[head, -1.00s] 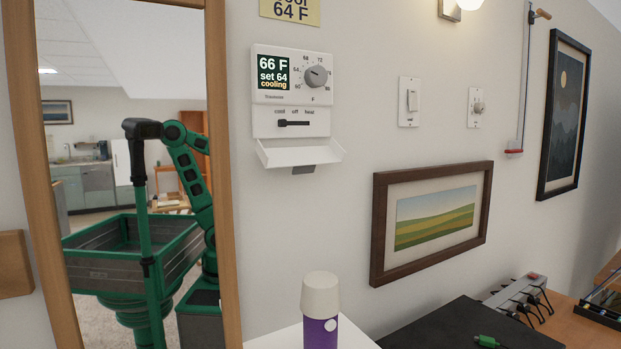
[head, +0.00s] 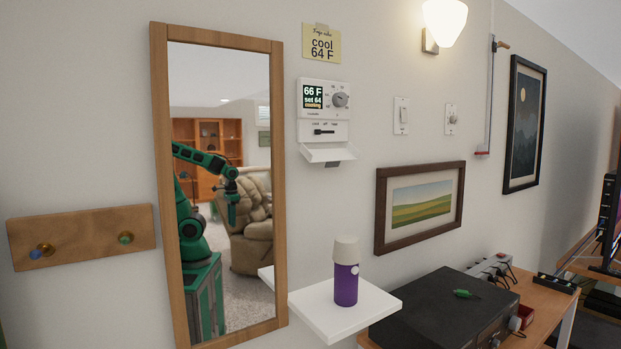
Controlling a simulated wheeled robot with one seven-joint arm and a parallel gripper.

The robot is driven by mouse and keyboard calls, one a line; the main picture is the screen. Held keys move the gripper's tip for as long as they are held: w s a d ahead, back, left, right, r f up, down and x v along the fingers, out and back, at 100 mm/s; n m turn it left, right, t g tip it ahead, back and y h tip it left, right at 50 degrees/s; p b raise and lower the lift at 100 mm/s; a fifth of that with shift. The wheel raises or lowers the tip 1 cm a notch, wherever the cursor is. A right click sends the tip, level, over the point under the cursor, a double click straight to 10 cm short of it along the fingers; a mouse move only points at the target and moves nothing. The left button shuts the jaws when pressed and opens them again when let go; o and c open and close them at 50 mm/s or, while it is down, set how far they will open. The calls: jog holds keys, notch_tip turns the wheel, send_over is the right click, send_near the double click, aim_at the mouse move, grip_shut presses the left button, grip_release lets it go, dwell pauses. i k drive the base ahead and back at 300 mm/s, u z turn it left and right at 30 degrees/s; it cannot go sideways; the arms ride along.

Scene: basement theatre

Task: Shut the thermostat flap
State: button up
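The white thermostat (head: 312,111) is on the wall right of the mirror. Its display reads 66 F, set 64, cooling. A round grey dial and a dark slider under the words cold, off and heat are uncovered. The thermostat flap (head: 328,153) is open, sticking out from the lower edge of the housing. A small dark piece shows under it. My gripper is not directly in view. The mirror (head: 255,75) reflects my green arm, bent downward at its end; the fingers are too small to make out there.
A white shelf (head: 325,318) below the thermostat bears a purple bottle (head: 346,286) with a pale cap. A framed landscape (head: 385,240) hangs to the right. A wooden peg rail (head: 80,232) is at left. A black case (head: 425,315) lies on the desk. The wall around the flap is clear.

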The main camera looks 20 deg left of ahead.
aim_at(332, 158)
jog(key=z, duration=0.05)
jog(key=k, duration=1.4)
jog(key=u, duration=0.8)
jog(key=i, duration=1)
